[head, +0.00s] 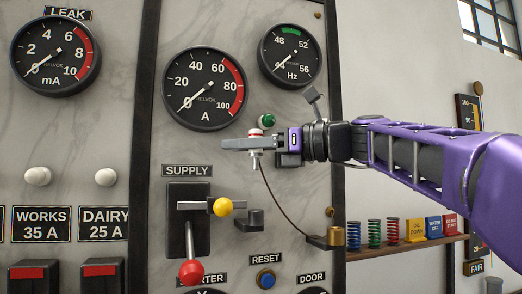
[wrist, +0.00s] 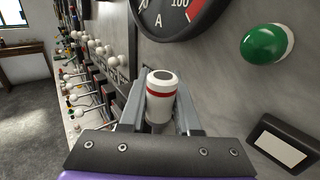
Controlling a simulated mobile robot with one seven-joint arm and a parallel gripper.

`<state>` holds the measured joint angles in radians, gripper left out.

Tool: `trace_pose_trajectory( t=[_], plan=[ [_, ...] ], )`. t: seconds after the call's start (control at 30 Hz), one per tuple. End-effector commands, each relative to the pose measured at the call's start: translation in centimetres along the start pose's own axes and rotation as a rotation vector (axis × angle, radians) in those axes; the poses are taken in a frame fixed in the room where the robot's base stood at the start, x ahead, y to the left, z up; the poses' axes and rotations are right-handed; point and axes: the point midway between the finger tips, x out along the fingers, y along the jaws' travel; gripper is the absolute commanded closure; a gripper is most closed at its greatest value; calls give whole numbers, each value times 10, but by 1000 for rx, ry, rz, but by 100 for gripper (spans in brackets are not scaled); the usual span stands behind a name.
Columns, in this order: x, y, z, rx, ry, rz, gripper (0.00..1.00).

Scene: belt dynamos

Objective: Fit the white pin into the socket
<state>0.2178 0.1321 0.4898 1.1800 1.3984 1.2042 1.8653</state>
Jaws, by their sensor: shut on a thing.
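The white pin (head: 254,133) has a red band and a dark ring on top. My gripper (head: 254,146) is shut on it, in front of the panel below the A and Hz dials. The pin's lower end shows under the fingers. In the wrist view the pin (wrist: 161,96) stands between the two fingers. A dark holder (head: 250,219) juts from the panel below the pin. I cannot tell which of these is the socket.
The SUPPLY switch (head: 187,240) stands below left of my gripper, with a yellow knob (head: 222,207) and a red ball (head: 191,272) sticking out. A green lamp (head: 267,120) is behind the gripper. A shelf (head: 400,247) with springs and coloured blocks is at right.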

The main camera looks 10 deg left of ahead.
Motion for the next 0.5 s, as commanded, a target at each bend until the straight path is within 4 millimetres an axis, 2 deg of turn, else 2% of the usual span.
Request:
trace_pose_trajectory(
  t=[0.37, 0.5],
  plan=[
    [0, 0, 0, -1, 1, 0, 100],
    [0, 0, -6, 0, 1, 0, 100]
  ],
)
